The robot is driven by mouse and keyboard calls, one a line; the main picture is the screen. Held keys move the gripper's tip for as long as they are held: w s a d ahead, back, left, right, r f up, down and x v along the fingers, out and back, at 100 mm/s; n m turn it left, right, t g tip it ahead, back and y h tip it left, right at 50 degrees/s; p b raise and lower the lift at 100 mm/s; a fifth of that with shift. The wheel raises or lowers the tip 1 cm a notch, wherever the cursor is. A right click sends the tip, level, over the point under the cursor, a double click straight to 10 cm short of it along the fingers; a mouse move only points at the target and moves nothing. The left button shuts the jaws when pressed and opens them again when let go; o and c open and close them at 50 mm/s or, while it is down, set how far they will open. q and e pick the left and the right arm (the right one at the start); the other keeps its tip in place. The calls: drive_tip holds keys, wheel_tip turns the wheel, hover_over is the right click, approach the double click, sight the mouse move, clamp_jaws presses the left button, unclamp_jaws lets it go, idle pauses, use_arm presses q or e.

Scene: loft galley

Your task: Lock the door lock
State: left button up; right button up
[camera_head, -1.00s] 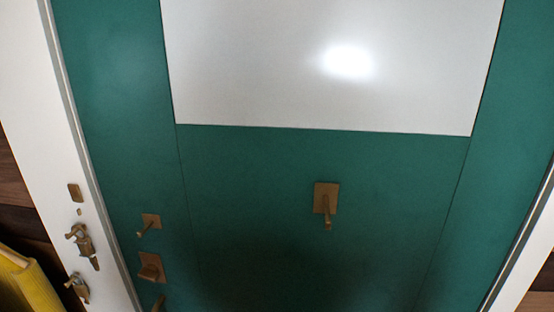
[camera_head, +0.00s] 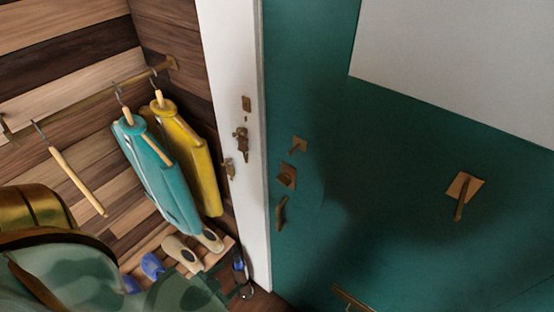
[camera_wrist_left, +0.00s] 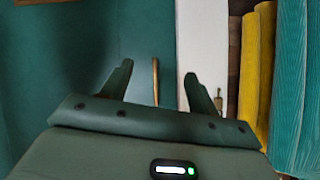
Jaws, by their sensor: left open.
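The teal door (camera_head: 330,60) fills the right of the head view. A small brass door lock plate with a knob (camera_head: 287,176) sits near its left edge, between a brass hook piece (camera_head: 299,146) above and an upright brass handle (camera_head: 281,212) below. I cannot tell whether the lock is turned. My left gripper (camera_head: 222,280) is low at the left, below the lock and apart from it. In the wrist view the left gripper (camera_wrist_left: 158,84) is open and empty. A tan upright bar (camera_wrist_left: 155,80) shows beyond its fingers. My right gripper is out of view.
The white door frame (camera_head: 232,60) carries several brass fittings (camera_head: 242,140). Left of it, a teal garment (camera_head: 155,175) and a yellow garment (camera_head: 190,150) hang on a rail, with shoes (camera_head: 182,252) below. Another brass hook (camera_head: 463,192) is mid-door.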

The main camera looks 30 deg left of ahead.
use_arm(q)
drive_tip(key=w+r+m+t+h, duration=0.1)
drive_tip(key=w+r+t, duration=0.25)
drive_tip(key=r, duration=0.55)
drive_tip(key=w+r+t, duration=0.3)
drive_tip(key=w+r, duration=0.2)
drive_tip(key=r, duration=0.4)
drive_tip(key=p, duration=0.1)
approach(281, 183)
drive_tip(key=shift+h, duration=0.3)
drive_tip(key=w, duration=0.9)
drive_tip(key=shift+w+d, duration=0.25)
drive_tip(key=shift+d, duration=0.05)
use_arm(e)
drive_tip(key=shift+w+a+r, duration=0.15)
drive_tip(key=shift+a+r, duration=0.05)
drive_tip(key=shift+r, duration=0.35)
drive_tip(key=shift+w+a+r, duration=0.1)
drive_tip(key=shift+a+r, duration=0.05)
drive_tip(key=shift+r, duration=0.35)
use_arm(q)
drive_tip(key=shift+r, duration=0.1)
